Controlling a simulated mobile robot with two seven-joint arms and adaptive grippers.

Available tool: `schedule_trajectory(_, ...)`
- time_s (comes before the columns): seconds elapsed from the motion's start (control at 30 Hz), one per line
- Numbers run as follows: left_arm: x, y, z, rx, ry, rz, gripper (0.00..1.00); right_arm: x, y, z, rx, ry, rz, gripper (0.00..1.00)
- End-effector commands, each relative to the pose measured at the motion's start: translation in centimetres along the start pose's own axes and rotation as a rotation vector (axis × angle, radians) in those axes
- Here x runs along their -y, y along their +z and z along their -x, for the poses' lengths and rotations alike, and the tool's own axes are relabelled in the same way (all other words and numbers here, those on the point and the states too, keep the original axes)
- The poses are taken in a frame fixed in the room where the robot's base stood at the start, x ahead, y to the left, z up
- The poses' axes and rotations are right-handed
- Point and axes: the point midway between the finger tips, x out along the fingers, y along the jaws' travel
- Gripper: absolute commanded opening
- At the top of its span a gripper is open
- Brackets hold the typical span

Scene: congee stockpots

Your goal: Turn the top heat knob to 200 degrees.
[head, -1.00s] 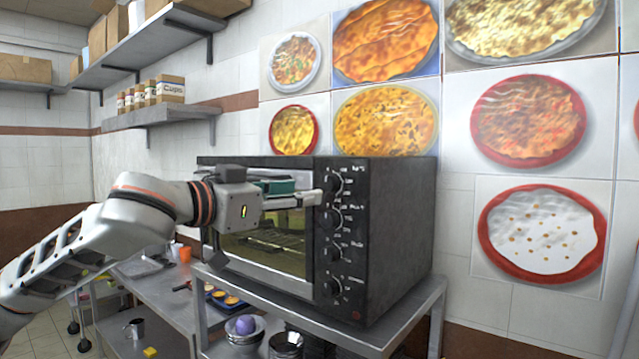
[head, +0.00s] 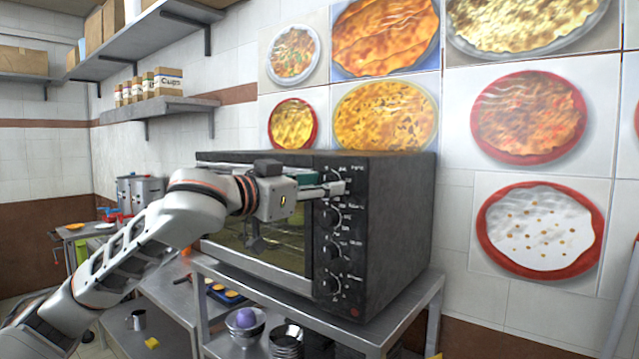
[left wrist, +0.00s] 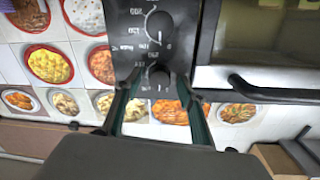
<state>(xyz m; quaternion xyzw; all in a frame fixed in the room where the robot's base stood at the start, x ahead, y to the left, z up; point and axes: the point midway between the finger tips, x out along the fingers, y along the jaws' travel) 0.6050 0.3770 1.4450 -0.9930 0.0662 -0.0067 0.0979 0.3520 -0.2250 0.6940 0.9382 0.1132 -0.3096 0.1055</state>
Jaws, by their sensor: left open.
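The black toaster oven (head: 395,225) stands on a steel table, its control panel facing me with a column of dark knobs. The top heat knob (left wrist: 158,75) shows between the two fingers of my left gripper (left wrist: 158,80) in the left wrist view, which sees the panel upside down. The fingers are open, one on each side of the knob; I cannot tell if they touch it. In the head view my left gripper (head: 341,188) is at the top of the panel, and its fingers mostly hide the top knob. My right gripper is not in view.
Other knobs (head: 331,217) sit close below on the panel. The oven's glass door (head: 275,245) with its handle is left of the panel. Bowls (head: 245,322) stand on the lower shelf. Food pictures (head: 540,230) cover the tiled wall behind.

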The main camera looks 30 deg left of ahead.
Motion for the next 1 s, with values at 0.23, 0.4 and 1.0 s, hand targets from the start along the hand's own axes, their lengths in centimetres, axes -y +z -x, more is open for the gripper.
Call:
schedule_trajectory(0.23, -0.01, 0.01, 0.02, 0.000, 0.000, 0.000, 0.15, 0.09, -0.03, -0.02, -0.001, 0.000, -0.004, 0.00)
schedule_trajectory(0.4, -0.01, 0.01, 0.02, 0.000, 0.000, 0.000, 0.02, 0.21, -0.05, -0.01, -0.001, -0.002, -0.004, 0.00)
schedule_trajectory(1.0, 0.00, -0.04, 0.01, 0.015, 0.003, -0.251, 0.02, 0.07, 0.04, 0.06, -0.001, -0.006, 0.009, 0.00)
